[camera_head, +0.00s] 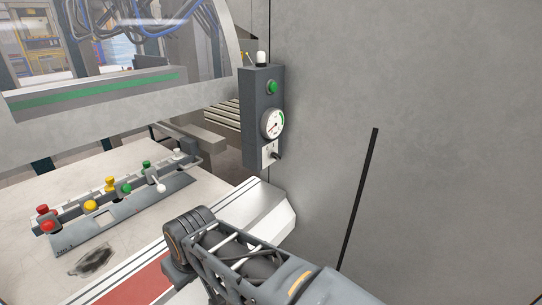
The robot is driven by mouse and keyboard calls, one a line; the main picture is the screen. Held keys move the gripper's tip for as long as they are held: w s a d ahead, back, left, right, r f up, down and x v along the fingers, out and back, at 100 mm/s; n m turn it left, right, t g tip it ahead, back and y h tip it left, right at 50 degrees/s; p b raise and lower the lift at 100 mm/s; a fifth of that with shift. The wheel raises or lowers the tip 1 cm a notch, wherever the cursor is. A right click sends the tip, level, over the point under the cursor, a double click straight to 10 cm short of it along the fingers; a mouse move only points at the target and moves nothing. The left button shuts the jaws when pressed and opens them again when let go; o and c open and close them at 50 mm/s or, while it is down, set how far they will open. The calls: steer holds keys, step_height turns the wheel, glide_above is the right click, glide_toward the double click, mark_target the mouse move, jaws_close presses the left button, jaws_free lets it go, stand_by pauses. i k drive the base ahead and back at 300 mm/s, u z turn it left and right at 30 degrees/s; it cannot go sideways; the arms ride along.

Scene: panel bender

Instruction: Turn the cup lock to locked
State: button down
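A dark grey control box (262,115) is mounted at the left edge of the large grey panel. A small black knob (276,155) sticks out from a light plate (267,153) at the bottom of the box, under a round gauge (272,123). This knob looks like the cup lock, but its label is too small to read and I cannot tell its position. My arm reaches in from the bottom, below and left of the box, clear of the knob. I cannot make out any gripper fingers.
A green button (272,87) and a white lamp (261,58) sit above the gauge. A console (128,214) with red, yellow and green buttons and a white-tipped lever (160,187) lies at left. A black bar (358,200) stands on the grey wall (440,130) at right.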

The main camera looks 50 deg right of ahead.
mark_target(272, 154)
steer(key=k, duration=0.5)
steer(key=z, duration=2.8)
steer(key=k, duration=0.45)
steer(key=u, duration=1.35)
steer(key=i, duration=0.4)
steer(key=z, duration=0.05)
steer(key=k, duration=0.4)
steer(key=z, duration=1.05)
steer(key=i, duration=0.6)
steer(key=u, duration=1.35)
